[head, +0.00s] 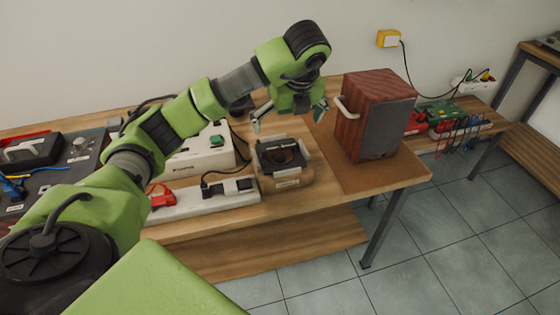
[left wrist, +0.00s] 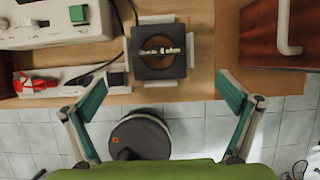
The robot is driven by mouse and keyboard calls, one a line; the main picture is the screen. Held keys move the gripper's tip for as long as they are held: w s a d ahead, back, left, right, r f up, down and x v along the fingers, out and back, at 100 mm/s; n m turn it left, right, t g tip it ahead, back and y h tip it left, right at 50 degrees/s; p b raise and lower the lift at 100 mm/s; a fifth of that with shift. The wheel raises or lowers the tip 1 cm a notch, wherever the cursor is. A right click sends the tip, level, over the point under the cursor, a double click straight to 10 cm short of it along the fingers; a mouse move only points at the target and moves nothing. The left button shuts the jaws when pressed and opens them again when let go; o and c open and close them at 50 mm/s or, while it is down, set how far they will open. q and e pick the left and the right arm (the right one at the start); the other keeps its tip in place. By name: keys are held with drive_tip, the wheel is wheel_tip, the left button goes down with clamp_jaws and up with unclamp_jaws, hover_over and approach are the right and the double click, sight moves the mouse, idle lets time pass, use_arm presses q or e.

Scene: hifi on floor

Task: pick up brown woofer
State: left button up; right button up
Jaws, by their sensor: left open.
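The brown woofer (head: 366,118) is a reddish-brown wooden box with a dark front panel and a pale handle on its left side. It stands upright on the right part of the table. In the left wrist view the woofer (left wrist: 258,35) shows only partly, at the upper right, with its curved handle. My left gripper (head: 289,114) is open and empty, left of the woofer and apart from it, above the table. In the left wrist view its spread fingers (left wrist: 163,98) have nothing between them. My right gripper is not in view.
A dark square-framed device (head: 282,158) sits left of the woofer, below my left gripper. A white power strip (head: 205,198), a white box (head: 203,150) and a dark console (head: 60,165) stand further left. A green circuit board (head: 441,110) lies right of the woofer.

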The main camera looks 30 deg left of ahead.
use_arm(q)
hover_over(281, 147)
drive_tip(key=s+d, duration=0.1)
drive_tip(key=d, duration=0.1)
wheel_tip(281, 147, down, 7)
drive_tip(key=shift+s+a+f+p, duration=0.15)
drive_tip(key=shift+p, duration=0.3)
drive_tip(key=x, duration=0.2)
drive_tip(key=p+x, duration=0.1)
drive_tip(key=x, duration=0.1)
drive_tip(key=shift+s+f, duration=0.1)
drive_tip(key=shift+s, duration=0.1)
drive_tip(key=shift+w+a+f+p, duration=0.2)
drive_tip(key=shift+f+p, duration=0.1)
drive_tip(key=shift+f, duration=0.2)
drive_tip(key=c, duration=1.7)
drive_tip(key=shift+r, duration=0.15)
drive_tip(key=c, duration=0.5)
drive_tip(key=shift+o, duration=0.2)
